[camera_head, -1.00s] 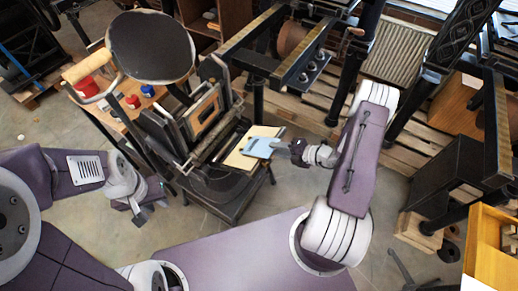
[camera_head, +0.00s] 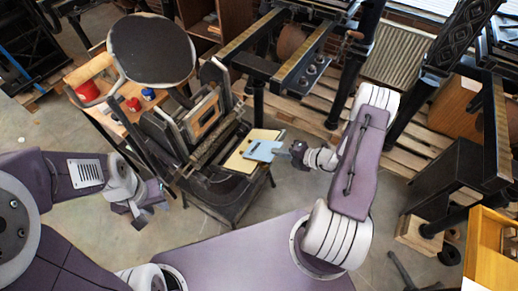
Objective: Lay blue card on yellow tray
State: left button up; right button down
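The blue card (camera_head: 262,151) lies over the upper right part of the pale yellow tray (camera_head: 236,163) on the press bed. Its right end reaches past the tray's edge. My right gripper (camera_head: 283,149) comes in from the right and is shut on the card's right end. I cannot tell whether the card touches the tray or hangs just above it. My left gripper (camera_head: 148,212) is empty over the floor, left of the press; its fingers look apart.
The black hand press (camera_head: 190,125) with its round disc (camera_head: 151,47) stands behind and left of the tray. A wooden table (camera_head: 120,105) with red and blue tins is at left. Pallets and heavy press frames fill the right back.

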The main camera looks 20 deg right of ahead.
jog(key=shift+p+v, duration=0.4)
jog(key=shift+v, duration=0.6)
jog(key=r+p, duration=0.1)
jog(key=s+d+r+p, duration=0.1)
jog(key=r, duration=0.1)
jog(key=s+r+p, duration=0.1)
jog(key=p, duration=0.1)
jog(key=shift+d+r, duration=0.2)
jog(key=shift+d, duration=0.1)
jog(key=shift+s+d, duration=0.1)
